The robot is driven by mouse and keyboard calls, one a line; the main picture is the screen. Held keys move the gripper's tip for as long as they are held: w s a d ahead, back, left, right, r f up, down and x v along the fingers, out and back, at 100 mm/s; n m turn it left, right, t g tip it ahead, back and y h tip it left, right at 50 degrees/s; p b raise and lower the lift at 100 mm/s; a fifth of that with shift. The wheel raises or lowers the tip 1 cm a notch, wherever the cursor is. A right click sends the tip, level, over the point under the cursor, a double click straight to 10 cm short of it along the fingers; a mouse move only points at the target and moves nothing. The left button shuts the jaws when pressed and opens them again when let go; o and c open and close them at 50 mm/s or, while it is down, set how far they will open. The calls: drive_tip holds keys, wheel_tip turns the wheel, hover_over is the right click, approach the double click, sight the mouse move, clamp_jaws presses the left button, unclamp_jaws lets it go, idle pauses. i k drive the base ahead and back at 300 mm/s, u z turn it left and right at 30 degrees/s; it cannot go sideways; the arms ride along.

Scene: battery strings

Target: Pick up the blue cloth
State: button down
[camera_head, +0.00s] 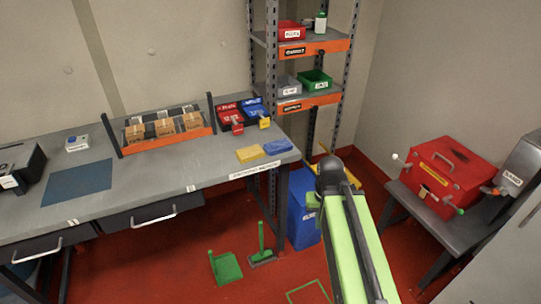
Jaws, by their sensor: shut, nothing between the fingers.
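A folded blue cloth (278,146) lies on the grey workbench (215,168), near its front right corner. A folded yellow cloth (249,154) lies just to its left. My green arm reaches up from the bottom right and ends in view at a dark rounded joint, right of the bench corner and apart from the cloth. I cannot make out my gripper's fingers. The blue cloth is unobstructed in this view.
Red and blue bins (230,118) stand behind the cloths. An orange rack with cardboard boxes (164,128) is farther left. A blue container (302,212) stands on the floor beside the bench. A red toolbox (445,173) sits on a side table at right.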

sight(282, 145)
drive_tip(key=u, duration=0.35)
drive_tip(key=i, duration=0.5)
drive_tip(key=u, duration=1)
drive_tip(key=k, duration=0.15)
drive_tip(key=u, duration=3.15)
drive_tip(key=k, duration=1.25)
drive_tip(key=z, duration=1.4)
